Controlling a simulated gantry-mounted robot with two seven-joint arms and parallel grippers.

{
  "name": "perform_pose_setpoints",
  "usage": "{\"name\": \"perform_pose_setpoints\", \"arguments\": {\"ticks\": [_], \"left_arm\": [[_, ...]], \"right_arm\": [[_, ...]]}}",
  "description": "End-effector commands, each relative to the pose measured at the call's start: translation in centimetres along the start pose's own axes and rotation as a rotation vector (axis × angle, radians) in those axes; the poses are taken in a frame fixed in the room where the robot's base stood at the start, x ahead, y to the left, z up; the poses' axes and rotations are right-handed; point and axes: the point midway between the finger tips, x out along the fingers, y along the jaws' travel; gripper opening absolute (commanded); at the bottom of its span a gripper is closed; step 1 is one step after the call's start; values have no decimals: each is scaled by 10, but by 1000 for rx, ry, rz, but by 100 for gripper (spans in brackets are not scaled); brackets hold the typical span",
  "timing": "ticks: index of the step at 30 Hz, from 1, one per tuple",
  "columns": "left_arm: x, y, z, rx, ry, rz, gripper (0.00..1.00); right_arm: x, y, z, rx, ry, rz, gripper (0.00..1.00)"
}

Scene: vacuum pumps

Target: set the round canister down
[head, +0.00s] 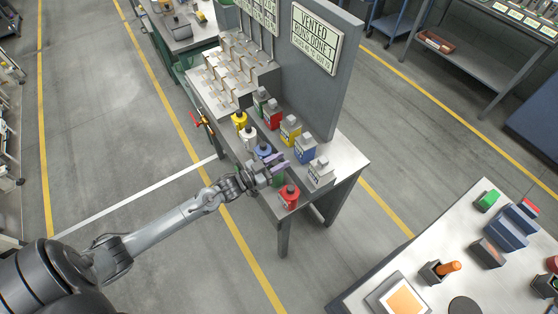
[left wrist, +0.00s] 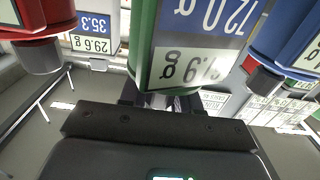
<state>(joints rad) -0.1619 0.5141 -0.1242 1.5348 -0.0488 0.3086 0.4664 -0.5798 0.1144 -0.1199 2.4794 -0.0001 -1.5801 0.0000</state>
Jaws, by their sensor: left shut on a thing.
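My left gripper (head: 277,168) is at the front edge of the bench, shut on a round green canister. The green canister (head: 278,182) is mostly hidden by the gripper in the head view. In the left wrist view the green canister (left wrist: 196,45) fills the middle, with labels that appear upside down, right above my gripper body. I cannot tell whether its base touches the bench. A red canister (head: 289,198) stands close on its near side, and a blue canister (head: 263,150) on its far side. My right gripper does not show.
A white canister (head: 248,134) and a yellow canister (head: 239,118) continue the front row. Several square containers, including a blue one (head: 306,150) and a white one (head: 321,172), stand behind. A grey upright panel (head: 318,90) closes the back. Bare bench top (head: 346,157) shows at the right.

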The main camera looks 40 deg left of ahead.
Motion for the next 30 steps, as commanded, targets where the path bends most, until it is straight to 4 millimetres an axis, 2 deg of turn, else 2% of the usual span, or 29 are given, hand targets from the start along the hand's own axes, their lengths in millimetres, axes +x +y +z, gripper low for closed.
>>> {"name": "perform_pose_setpoints", "arguments": {"ticks": [11,30], "left_arm": [[1,0,-1,1,4,0,0],[1,0,13,1,4,0,0]], "right_arm": [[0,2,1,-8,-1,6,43],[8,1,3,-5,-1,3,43]]}}
